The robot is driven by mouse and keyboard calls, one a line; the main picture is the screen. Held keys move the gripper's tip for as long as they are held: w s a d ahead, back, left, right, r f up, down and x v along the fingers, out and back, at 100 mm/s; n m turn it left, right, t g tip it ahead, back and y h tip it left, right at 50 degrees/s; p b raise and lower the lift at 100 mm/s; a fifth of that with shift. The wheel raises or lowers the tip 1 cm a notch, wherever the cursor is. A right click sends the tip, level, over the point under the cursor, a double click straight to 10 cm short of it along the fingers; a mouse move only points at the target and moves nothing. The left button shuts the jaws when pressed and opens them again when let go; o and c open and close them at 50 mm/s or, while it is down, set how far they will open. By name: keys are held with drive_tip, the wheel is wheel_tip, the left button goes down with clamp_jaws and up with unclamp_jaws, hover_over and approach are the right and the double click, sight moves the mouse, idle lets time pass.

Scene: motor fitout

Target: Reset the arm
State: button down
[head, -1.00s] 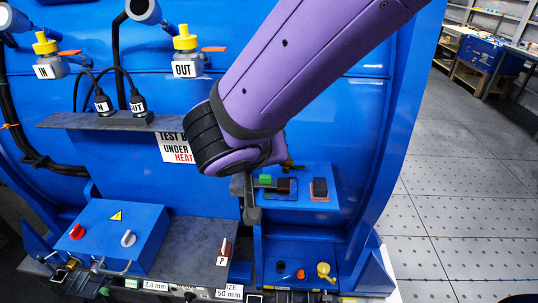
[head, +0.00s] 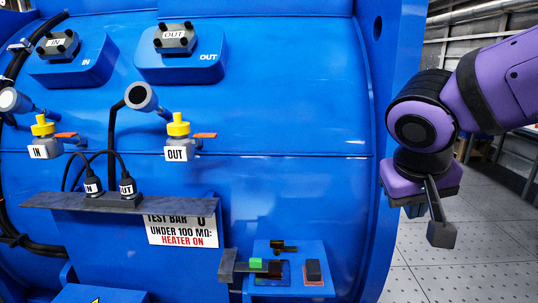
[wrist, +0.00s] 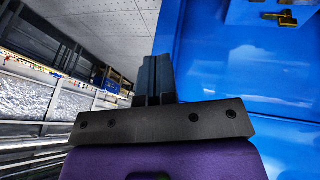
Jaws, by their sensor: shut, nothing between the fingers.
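My gripper (wrist: 153,80) shows in the wrist view with its two dark fingers together and nothing between them. In the head view my gripper (head: 414,208) hangs under my purple wrist at the right, beside the right edge of the blue motor housing (head: 290,100).
The housing carries IN and OUT valves (head: 178,135) with yellow caps, two black plugs on a grey shelf (head: 150,204), and a test-bar sign (head: 183,232). Open floor (head: 470,255) lies to the right. The blue housing also fills the right of the wrist view (wrist: 215,60).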

drive_tip(key=s+d+r+t+y, duration=0.1)
drive_tip(key=s+d+r+y, duration=0.2)
drive_tip(key=s+d, duration=0.4)
drive_tip(key=shift+s+d+r, duration=0.15)
drive_tip(key=shift+s+d, duration=0.05)
drive_tip(key=shift+s, duration=0.75)
